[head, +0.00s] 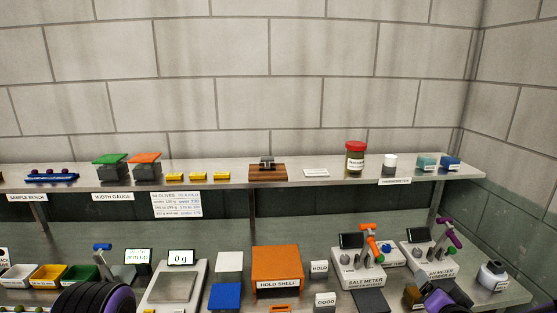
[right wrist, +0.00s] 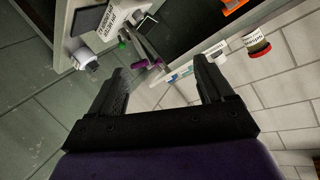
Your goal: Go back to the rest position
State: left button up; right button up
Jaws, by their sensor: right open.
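My right gripper (right wrist: 164,72) is open in the right wrist view, with its two black fingers apart and nothing between them. It is tilted over the bench, and a meter with a purple handle (right wrist: 138,65) shows beyond the fingers. In the head view, part of my right arm (head: 440,297) shows at the bottom right, in front of the meters. Part of my left arm (head: 95,299), black and purple, shows at the bottom left. My left gripper is not visible.
The bench holds colored trays (head: 47,275), a scale (head: 172,285) reading 0 g, an orange hold shelf (head: 277,265), a salt meter (head: 360,268) and a second meter (head: 427,257). An upper shelf (head: 225,183) carries a red-lidded jar (head: 355,158) and blocks.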

jog(key=s+a+f+g+b, duration=0.1)
jog(key=s+f+g+b, duration=0.1)
jog(key=s+f, duration=0.5)
jog(key=s+a+f+g+b, duration=0.2)
jog(key=f, duration=0.9)
jog(key=s+a+f+g+b, duration=0.1)
jog(key=s+f+g+b, duration=0.1)
jog(key=s+f, duration=0.5)
jog(key=s+a+f+n+g+b, duration=0.2)
jog(key=s+f+g+b, duration=0.2)
jog(key=s+f, duration=1.1)
jog(key=shift+s+a+f+n+g+y, duration=0.3)
jog(key=shift+f+n+y, duration=0.1)
jog(key=shift+f, duration=0.1)
